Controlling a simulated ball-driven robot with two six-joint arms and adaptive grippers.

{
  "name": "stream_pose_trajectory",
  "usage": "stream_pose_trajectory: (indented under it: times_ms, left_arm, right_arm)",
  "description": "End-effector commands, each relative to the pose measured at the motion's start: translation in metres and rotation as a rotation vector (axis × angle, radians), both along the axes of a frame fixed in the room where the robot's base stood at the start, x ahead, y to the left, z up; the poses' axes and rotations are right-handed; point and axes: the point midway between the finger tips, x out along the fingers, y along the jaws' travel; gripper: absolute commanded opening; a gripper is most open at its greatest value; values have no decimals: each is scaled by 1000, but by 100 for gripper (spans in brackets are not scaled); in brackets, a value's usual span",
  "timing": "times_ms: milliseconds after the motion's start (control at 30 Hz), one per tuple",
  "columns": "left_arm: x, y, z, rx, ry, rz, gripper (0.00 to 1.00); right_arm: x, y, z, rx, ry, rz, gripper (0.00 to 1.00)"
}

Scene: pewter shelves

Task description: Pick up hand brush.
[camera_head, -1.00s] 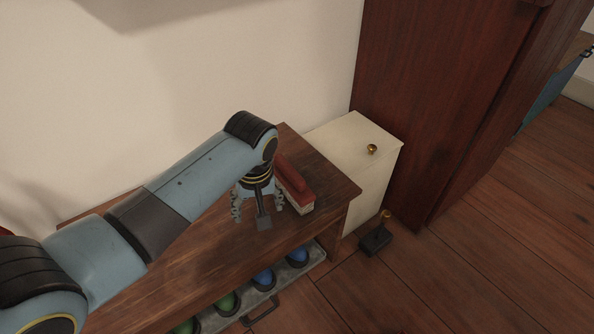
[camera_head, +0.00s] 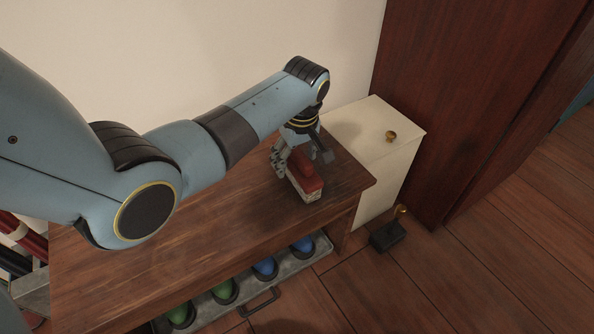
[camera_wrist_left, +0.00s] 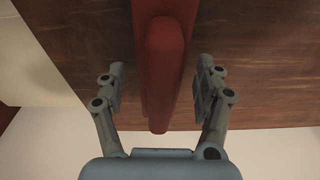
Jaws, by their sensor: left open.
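The hand brush has a red back and handle and pale bristles. It lies on the wooden bench near its right end in the head view (camera_head: 305,182). In the left wrist view the red brush (camera_wrist_left: 162,70) runs down the middle, between the two fingers. My left gripper (camera_head: 295,160) is open and sits over the far part of the brush. In the left wrist view its fingers (camera_wrist_left: 160,90) stand apart on either side of the brush, with a gap on each side. My right gripper is not in view.
The wooden bench (camera_head: 210,240) is otherwise bare on top. A tray (camera_head: 236,292) with green and blue round things sits below it. A cream cabinet (camera_head: 372,140) with a brass knob stands beyond its right end. A dark object (camera_head: 387,237) stands on the floor.

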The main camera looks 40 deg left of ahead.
Motion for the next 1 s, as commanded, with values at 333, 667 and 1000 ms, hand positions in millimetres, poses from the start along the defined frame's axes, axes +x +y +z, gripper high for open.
stream_pose_trajectory:
  times_ms: [333,667,1000]
  left_arm:
    - [1,2,-11,-1,-2,0,70]
    - [1,2,-11,0,-1,-1,28]
    - [1,2,-11,0,-1,-1,4]
  right_arm:
    - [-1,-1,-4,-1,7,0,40]
    - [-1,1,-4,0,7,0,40]
    - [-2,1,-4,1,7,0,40]
